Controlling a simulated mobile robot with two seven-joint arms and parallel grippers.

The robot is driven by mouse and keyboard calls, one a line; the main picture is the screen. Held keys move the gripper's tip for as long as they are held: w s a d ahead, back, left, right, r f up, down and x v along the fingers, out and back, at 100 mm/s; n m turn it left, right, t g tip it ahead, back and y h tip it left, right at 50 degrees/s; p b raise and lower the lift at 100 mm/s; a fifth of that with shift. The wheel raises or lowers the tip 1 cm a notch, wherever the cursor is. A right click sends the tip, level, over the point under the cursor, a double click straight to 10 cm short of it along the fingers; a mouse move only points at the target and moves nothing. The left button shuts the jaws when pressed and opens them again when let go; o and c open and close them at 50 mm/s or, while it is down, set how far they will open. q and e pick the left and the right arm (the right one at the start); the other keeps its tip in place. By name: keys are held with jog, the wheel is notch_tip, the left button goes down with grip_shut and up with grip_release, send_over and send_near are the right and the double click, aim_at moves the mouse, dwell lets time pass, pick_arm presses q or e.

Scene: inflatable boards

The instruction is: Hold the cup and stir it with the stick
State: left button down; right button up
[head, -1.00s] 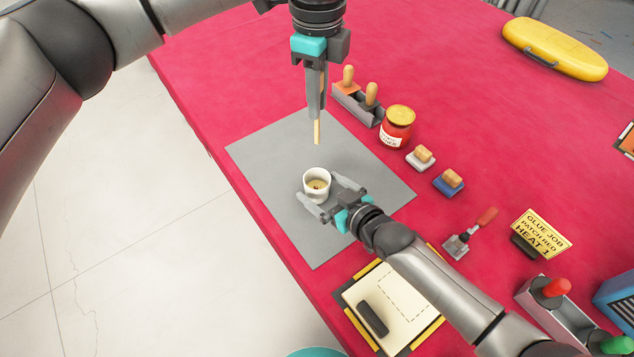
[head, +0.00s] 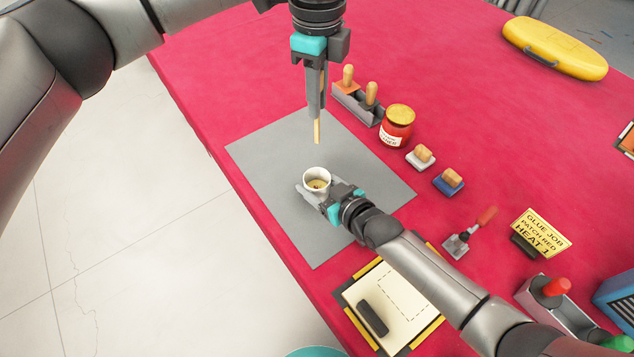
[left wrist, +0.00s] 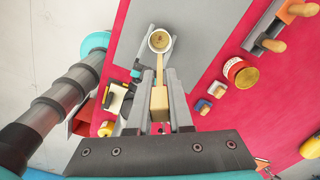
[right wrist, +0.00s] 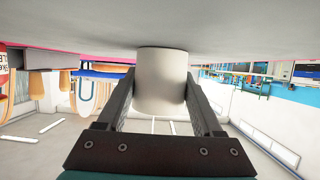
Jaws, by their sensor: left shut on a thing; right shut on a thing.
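The white cup (head: 316,182) stands upright on the grey mat (head: 270,158), with a tan content showing inside. My right gripper (head: 318,192) is shut on the cup from the near right side. In the right wrist view the cup (right wrist: 161,82) sits between both fingers. My left gripper (head: 316,112) points down above the mat and is shut on the wooden stick (head: 317,132). The stick's lower end hangs above and behind the cup in the head view, apart from it. In the left wrist view the stick (left wrist: 159,100) points toward the cup (left wrist: 159,41).
A red jar (head: 397,128), a holder with wooden-handled tools (head: 358,105) and small blocks (head: 449,182) stand right of the mat. A pad (head: 392,300) lies in front, a sign (head: 542,233) to the right. The mat's left side is clear.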

jog(key=c, duration=0.7)
jog(key=shift+c, duration=0.2)
pick_arm(q)
notch_tip(320, 180, down, 17)
jog(key=a+h, duration=0.1)
jog(key=h, duration=0.1)
jog(key=shift+a+r, duration=0.2)
jog(key=shift+a, duration=0.15)
dwell(0.5)
jog(key=shift+s, duration=0.1)
